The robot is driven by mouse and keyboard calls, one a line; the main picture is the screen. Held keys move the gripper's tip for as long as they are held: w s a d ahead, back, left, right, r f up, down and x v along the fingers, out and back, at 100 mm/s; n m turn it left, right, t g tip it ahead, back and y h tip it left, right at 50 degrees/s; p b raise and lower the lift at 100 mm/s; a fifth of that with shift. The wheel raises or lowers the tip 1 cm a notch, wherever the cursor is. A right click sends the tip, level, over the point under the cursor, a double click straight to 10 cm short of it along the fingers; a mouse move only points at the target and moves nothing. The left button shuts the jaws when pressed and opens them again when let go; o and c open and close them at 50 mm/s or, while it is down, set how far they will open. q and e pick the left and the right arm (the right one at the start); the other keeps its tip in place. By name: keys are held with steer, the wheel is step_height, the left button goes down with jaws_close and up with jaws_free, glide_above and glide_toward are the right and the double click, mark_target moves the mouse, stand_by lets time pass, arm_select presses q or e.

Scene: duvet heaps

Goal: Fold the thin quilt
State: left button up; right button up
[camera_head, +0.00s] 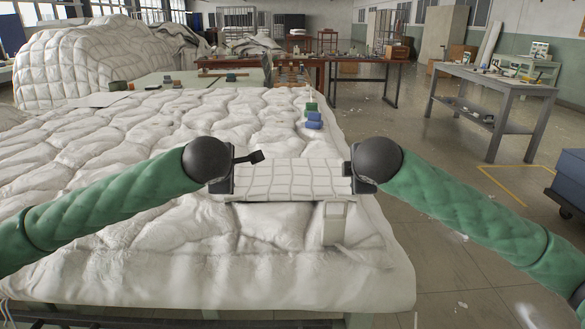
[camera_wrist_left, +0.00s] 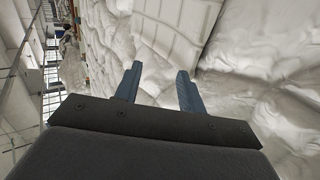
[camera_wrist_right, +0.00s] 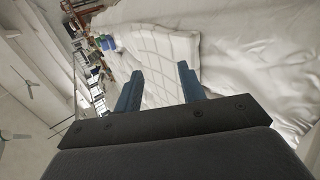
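The thin quilt (camera_head: 290,180) is a small white piece with a grid of stitched lines, lying as a flat, roughly rectangular bundle on the big puffy white duvet (camera_head: 180,240). My left gripper (camera_head: 228,172) is at its left end and my right gripper (camera_head: 352,170) at its right end. In the left wrist view the fingers (camera_wrist_left: 158,75) stand apart, with the quilt (camera_wrist_left: 170,28) beyond the tips. In the right wrist view the fingers (camera_wrist_right: 160,72) are also apart, with the quilt (camera_wrist_right: 158,45) between and beyond them. I cannot tell whether either gripper touches it.
A pale block-like item (camera_head: 335,222) lies in front of the quilt. Blue and green small items (camera_head: 313,117) sit behind it on the duvet. A large quilted heap (camera_head: 95,62) is at the back left. A grey table (camera_head: 495,85) stands right, with open floor before it.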

arm_select(q)
steer(key=s+r, duration=0.1)
steer(key=r, duration=0.1)
steer(key=s+r, duration=0.2)
steer(key=shift+s+r, duration=0.2)
steer(key=shift+s, duration=0.1)
arm_select(e)
steer(key=s+r, duration=0.1)
steer(key=r, duration=0.1)
steer(key=s+r, duration=0.2)
steer(key=shift+s+r, duration=0.25)
steer(key=shift+s, duration=0.05)
arm_select(q)
steer(key=shift+r, duration=0.15)
arm_select(e)
steer(key=shift+r, duration=0.15)
